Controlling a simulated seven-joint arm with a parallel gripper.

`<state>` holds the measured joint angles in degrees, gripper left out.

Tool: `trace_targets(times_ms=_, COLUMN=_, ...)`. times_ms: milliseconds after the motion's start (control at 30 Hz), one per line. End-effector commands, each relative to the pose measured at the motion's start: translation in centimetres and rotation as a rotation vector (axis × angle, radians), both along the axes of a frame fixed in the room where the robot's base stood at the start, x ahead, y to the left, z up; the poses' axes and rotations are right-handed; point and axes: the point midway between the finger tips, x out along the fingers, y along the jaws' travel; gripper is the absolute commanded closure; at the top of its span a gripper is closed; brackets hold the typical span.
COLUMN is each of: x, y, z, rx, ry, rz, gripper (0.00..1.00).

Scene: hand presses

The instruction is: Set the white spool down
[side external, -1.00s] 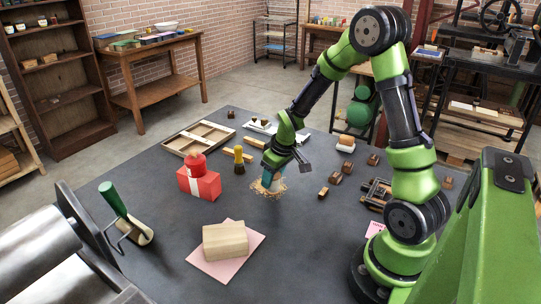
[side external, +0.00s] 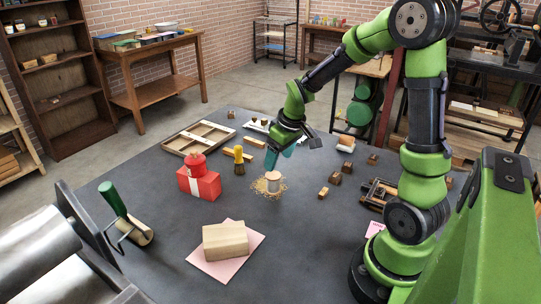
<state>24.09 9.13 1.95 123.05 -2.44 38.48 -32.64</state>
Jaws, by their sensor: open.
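The white spool (side external: 273,181) stands upright on the dark table, on a small round patch of tan shavings or grains (side external: 259,188). My gripper (side external: 271,161) is open just above the spool, pointing down. Its fingers hang close to the spool's top; the view does not show clearly whether they still touch it.
A red box (side external: 203,186) with a red spool-like piece on top and a yellow brush (side external: 239,160) stand to the left. A wooden block (side external: 225,240) lies on pink paper in front. Small wooden blocks (side external: 335,179) lie to the right. A divided wooden tray (side external: 199,138) lies behind.

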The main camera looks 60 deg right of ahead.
Motion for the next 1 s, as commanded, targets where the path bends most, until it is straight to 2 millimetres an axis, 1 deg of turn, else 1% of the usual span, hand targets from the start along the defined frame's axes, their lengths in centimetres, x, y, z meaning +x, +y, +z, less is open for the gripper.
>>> trace_targets(times_ms=33, x=-0.2, y=0.0, z=1.1, rx=-0.003, ry=-0.006, rz=0.000, gripper=0.27)
trace_targets(times_ms=100, x=-0.5, y=0.0, z=2.2, rx=-0.002, ry=-0.004, rz=0.001, gripper=0.27)
trace_targets(times_ms=267, x=-1.0, y=0.2, z=3.6, rx=0.000, ry=-0.002, rz=0.000, gripper=0.27)
trace_targets(times_ms=367, x=-1.3, y=1.1, z=4.8, rx=0.003, ry=-0.020, rz=-0.007, gripper=0.27)
trace_targets(times_ms=467, x=-2.1, y=3.6, z=6.9, rx=0.021, ry=-0.072, rz=-0.034, gripper=0.27)
trace_targets(times_ms=533, x=-3.2, y=6.0, z=8.7, rx=0.046, ry=-0.124, rz=-0.061, gripper=0.27)
trace_targets(times_ms=600, x=-4.8, y=8.6, z=10.4, rx=0.086, ry=-0.178, rz=-0.093, gripper=0.27)
trace_targets(times_ms=700, x=-7.1, y=11.7, z=12.1, rx=0.153, ry=-0.245, rz=-0.135, gripper=0.27)
trace_targets(times_ms=833, x=-9.9, y=14.5, z=13.3, rx=0.240, ry=-0.303, rz=-0.175, gripper=0.27)
trace_targets(times_ms=900, x=-10.9, y=15.3, z=13.5, rx=0.275, ry=-0.322, rz=-0.190, gripper=0.27)
trace_targets(times_ms=1000, x=-11.7, y=16.0, z=13.7, rx=0.304, ry=-0.335, rz=-0.202, gripper=0.27)
